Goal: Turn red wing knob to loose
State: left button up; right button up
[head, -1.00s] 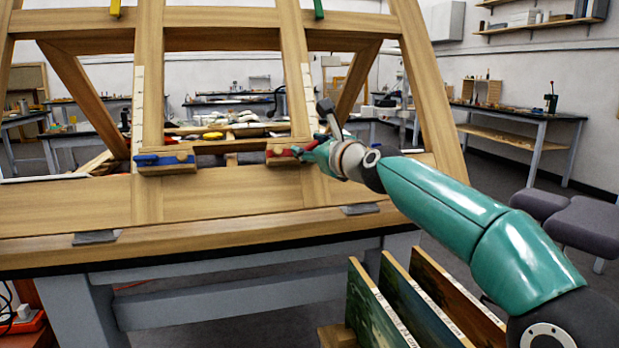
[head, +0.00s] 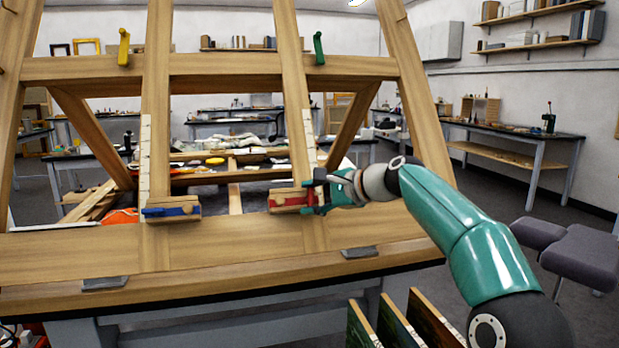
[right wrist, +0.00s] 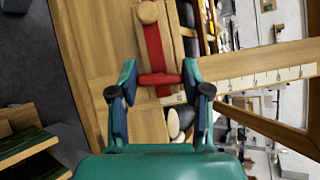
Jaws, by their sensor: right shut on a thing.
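The red wing knob (right wrist: 158,79) is a short red bar crossing the end of a red strip in the right wrist view. The strip is set in a wooden block (right wrist: 176,50), which also carries a round wooden peg (right wrist: 148,13). My right gripper (right wrist: 160,88) has a finger at each end of the bar and is shut on it. In the head view, the right gripper (head: 317,192) is at the right end of the wooden block with the red strip (head: 290,200). It hides the knob there. My left gripper is not in view.
A matching block with a blue strip (head: 172,208) sits to the left on the easel-like wooden frame (head: 110,255). Yellow (head: 124,47) and green (head: 319,48) pieces are on the upper crossbar. Painted panels (head: 395,325) stand below my right arm.

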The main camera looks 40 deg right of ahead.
jog(key=n+g+p, duration=0.2)
jog(key=n+p, duration=0.2)
jog(key=p, duration=0.2)
jog(key=n+g+p, duration=0.2)
jog(key=n+p, duration=0.2)
jog(key=p, duration=0.3)
jog(key=n+g+h+p, duration=0.1)
jog(key=n+g+p, duration=0.2)
jog(key=p, duration=0.4)
jog(key=shift+w+r+n, duration=0.15)
jog(key=shift+r+n, duration=0.25)
jog(key=shift+a+n+g+h+p, duration=0.1)
jog(key=shift+n+g+h+p, duration=0.5)
jog(key=shift+n+p, duration=0.4)
jog(key=shift+f+n+g+h+p, duration=0.2)
jog(key=shift+n+g+h+p, duration=0.25)
jog(key=shift+n+h, duration=0.55)
jog(key=shift+n, duration=0.3)
jog(key=o, duration=1.2)
jog(key=shift+w, duration=0.1)
jog(key=shift+c, duration=0.2)
